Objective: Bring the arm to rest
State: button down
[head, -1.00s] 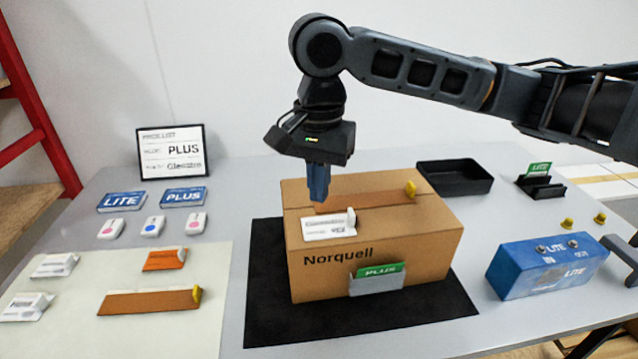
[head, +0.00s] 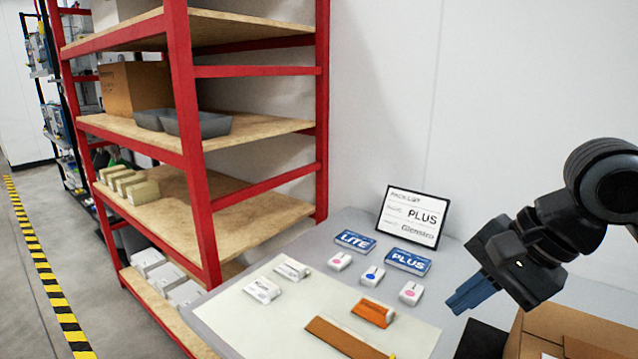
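My gripper (head: 462,298) is at the right of the head view, with its blue fingers pointing down and to the left. It is in the air beside the cardboard box (head: 575,325), of which only part shows at the lower right corner. The fingers look close together and nothing shows between them, but the angle does not let me tell whether they are shut. My arm (head: 608,188) leaves the picture at the right edge.
A pale mat (head: 285,315) holds white packs and orange strips. LITE (head: 355,241) and PLUS (head: 408,262) cards, several small white devices and a framed pack list (head: 412,217) stand behind. A red shelf rack (head: 190,150) stands left of the table; striped floor tape (head: 45,270) lies beyond.

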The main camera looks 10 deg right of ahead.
jog(key=w+a+r+n+t+y, duration=0.1)
jog(key=w+a+r+t+y, duration=0.3)
jog(key=a, duration=0.4)
jog(key=w+a+r+n+t+y, duration=0.15)
jog(key=a+r+t, duration=0.25)
jog(key=a+t, duration=0.4)
jog(key=s+d+f+m+h, duration=0.1)
jog(key=s+d+f+h, duration=0.2)
jog(key=s+f+h, duration=1.1)
jog(key=s+d+f+n+y, duration=0.2)
jog(key=s+n, duration=0.3)
jog(key=s, duration=0.6)
jog(key=s+d+f+n+g+y, duration=0.1)
jog(key=s+d+f+n, duration=0.3)
jog(key=s, duration=0.8)
jog(key=shift+s+d+n+y, duration=0.3)
jog(key=shift+n+y, duration=0.35)
jog(key=shift+n, duration=0.6)
